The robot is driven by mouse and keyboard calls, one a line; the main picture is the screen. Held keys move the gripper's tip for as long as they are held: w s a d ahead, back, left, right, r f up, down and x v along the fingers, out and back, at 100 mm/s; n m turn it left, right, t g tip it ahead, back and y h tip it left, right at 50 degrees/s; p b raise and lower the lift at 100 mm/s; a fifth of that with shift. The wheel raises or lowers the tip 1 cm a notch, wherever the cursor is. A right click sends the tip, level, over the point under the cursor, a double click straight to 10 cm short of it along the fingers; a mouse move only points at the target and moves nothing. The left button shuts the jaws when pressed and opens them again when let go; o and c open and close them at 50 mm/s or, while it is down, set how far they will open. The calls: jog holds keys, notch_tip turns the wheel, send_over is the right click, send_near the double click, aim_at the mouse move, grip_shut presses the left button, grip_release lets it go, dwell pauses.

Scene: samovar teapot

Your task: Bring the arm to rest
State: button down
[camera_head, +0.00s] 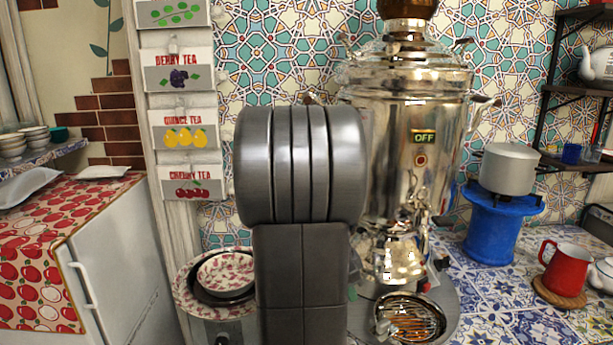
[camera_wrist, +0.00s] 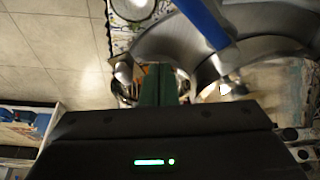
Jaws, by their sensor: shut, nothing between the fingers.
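My arm (camera_head: 300,200) stands upright in the middle of the head view, a thick grey joint above a dark link. It covers part of the samovar's left side. My gripper (camera_wrist: 158,70) shows in the wrist view as two dark green fingers pressed together, with nothing visible between them. Its black body with a green light fills the bottom of that view. In the head view I cannot see the fingers. The shiny samovar (camera_head: 395,150) stands just right of my arm, with an "OFF" label on its front.
A metal bowl with a grate (camera_head: 415,318) sits below the samovar's tap. A pot (camera_head: 508,168) stands on a blue stove (camera_head: 490,232). Patterned bowls (camera_head: 226,272) are left of my arm, beside a white fridge (camera_head: 125,270).

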jog(key=shift+w+d+n+t+y+p, duration=0.15)
jog(key=shift+w+d+n+t+p, duration=0.25)
jog(key=shift+n+p, duration=0.65)
jog(key=shift+w+d+n+t+y+p, duration=0.2)
jog(key=shift+w+d+n+p, duration=0.25)
jog(key=shift+n+p, duration=0.6)
jog(key=shift+d, duration=0.1)
jog(key=shift+s, duration=0.1)
